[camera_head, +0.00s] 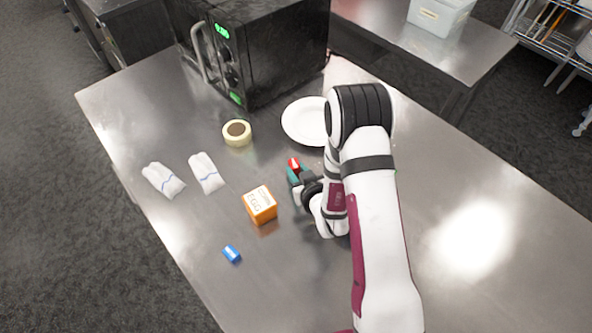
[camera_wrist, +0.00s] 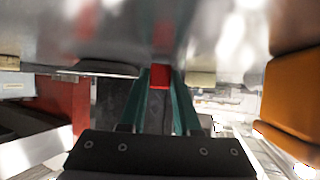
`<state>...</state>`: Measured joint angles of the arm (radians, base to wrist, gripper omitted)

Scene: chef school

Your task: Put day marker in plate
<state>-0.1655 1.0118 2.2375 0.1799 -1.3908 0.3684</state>
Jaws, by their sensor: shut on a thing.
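A small red block, which looks like the day marker (camera_head: 294,163), has a pale top and sits between the teal fingers of my gripper (camera_head: 294,173). In the wrist view the red block (camera_wrist: 160,76) shows at the fingertips, with the fingers closed in on its sides. My gripper is low over the table, just below the plate in the picture. The white round plate (camera_head: 296,121) looks empty where it shows; my arm hides its right part. A similar small blue block (camera_head: 232,254) lies on the table nearer the front.
An orange box (camera_head: 261,205) stands close to the left of my gripper. A cream roll (camera_head: 238,133) and two folded white cloths (camera_head: 206,172) lie farther left. A black oven (camera_head: 255,50) stands behind the plate. The steel table (camera_head: 480,270) is clear at right.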

